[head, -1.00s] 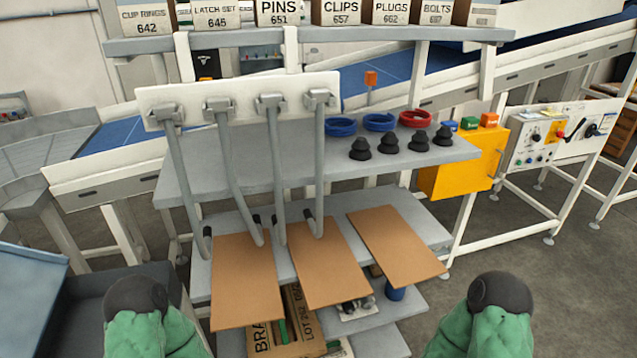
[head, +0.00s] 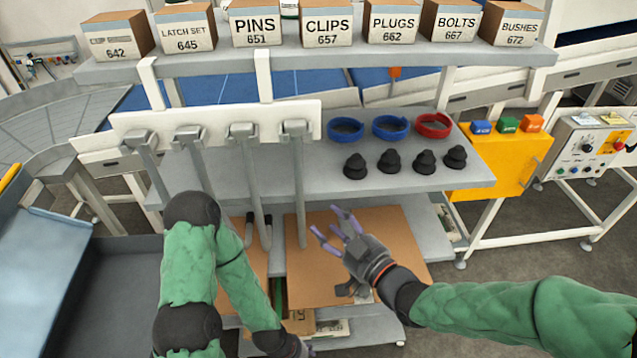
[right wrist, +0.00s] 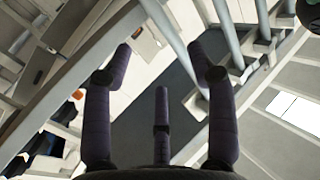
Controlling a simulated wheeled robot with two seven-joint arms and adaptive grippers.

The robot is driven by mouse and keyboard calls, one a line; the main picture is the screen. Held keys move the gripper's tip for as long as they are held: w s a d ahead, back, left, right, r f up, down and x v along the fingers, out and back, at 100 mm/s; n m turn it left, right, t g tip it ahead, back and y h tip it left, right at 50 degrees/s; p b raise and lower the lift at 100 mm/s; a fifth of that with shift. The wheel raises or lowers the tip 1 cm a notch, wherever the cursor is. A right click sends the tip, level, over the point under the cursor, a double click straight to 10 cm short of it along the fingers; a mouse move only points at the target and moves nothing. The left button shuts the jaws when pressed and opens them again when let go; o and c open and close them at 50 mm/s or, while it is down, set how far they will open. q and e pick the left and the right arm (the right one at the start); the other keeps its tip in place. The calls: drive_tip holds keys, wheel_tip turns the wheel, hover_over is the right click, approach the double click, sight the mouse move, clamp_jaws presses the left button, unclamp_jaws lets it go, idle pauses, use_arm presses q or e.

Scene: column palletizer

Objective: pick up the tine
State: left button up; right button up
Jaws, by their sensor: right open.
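Brown sheets (head: 400,235) lie on the lower shelf. The grey middle shelf (head: 460,180) holds blue and red rings (head: 390,127) and black stepped cups (head: 390,162). Labelled boxes (head: 327,26) line the top shelf. A yellow box (head: 515,165) stands right, a dark bin (head: 120,290) left.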

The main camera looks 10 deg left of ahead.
sight(301, 188)
drive_tip(key=shift+n+y, duration=0.3)
drive_tip(key=shift+y, duration=0.1)
drive_tip(key=w+a, duration=0.1)
drive_tip(key=w+a+r, duration=0.1)
drive_tip(key=a, duration=0.1)
drive_tip(key=w+a+r, duration=0.1)
drive_tip(key=shift+a+r+p, duration=0.2)
drive_tip(key=shift+r+p, duration=0.05)
drive_tip(key=shift+p, duration=0.15)
drive_tip(key=x, duration=0.2)
drive_tip(key=p+x, duration=0.1)
drive_tip(key=x, duration=0.2)
drive_tip(key=shift+w+a+r+p, duration=0.1)
drive_tip(key=shift+w+r+p, duration=0.2)
drive_tip(key=shift+w+r, duration=0.05)
clamp_jaws()
drive_tip(key=shift+r, duration=0.1)
